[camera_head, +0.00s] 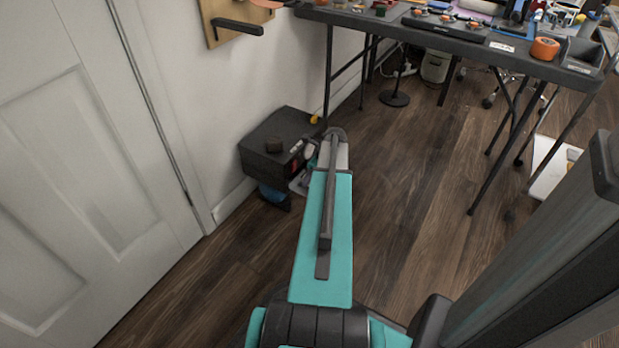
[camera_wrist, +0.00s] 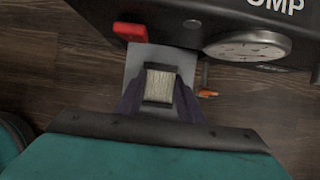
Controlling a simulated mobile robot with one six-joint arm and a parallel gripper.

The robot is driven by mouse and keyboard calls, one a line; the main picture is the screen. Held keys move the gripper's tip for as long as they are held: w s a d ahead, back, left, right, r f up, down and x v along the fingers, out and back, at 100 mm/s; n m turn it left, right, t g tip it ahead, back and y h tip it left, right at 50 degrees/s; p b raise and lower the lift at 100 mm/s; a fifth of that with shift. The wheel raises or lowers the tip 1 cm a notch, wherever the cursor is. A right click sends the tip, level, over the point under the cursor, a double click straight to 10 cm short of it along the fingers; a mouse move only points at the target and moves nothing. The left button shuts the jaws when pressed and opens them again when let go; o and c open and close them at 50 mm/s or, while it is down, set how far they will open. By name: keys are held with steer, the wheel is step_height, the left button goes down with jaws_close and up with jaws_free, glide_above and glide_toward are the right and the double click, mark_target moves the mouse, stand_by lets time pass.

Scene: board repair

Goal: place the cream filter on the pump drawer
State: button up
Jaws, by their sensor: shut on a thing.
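The cream filter (camera_wrist: 160,84) is a small ribbed block in the wrist view. My gripper (camera_wrist: 159,88) is shut on it, with a dark purple finger on each side. The pump drawer (camera_wrist: 150,55) shows as a pale grey plate sticking out from the pump (camera_wrist: 235,14). The filter is seen over this plate; I cannot tell whether it touches. In the head view the black pump (camera_head: 262,160) stands low by the wall, and part of the drawer (camera_head: 299,184) shows beside my arm. My arm hides the gripper and filter there.
The pump front has a red switch (camera_wrist: 130,32) and a round gauge (camera_wrist: 247,46). A small orange thing (camera_wrist: 207,94) lies right of the gripper. A cluttered table (camera_head: 450,45) stands behind. The wood floor (camera_head: 400,200) right of my arm is clear.

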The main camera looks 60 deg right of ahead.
steer(key=shift+f, duration=0.15)
steer(key=o, duration=1.1)
steer(key=shift+f, duration=0.1)
steer(key=shift+c, duration=0.2)
steer(key=shift+a, duration=0.1)
steer(key=shift+a+f, duration=0.1)
steer(key=shift+s+r, duration=0.15)
steer(key=shift+r, duration=0.35)
steer(key=p+v, duration=0.5)
steer(key=v, duration=0.6)
steer(key=shift+r, duration=0.4)
steer(key=shift+s, duration=0.1)
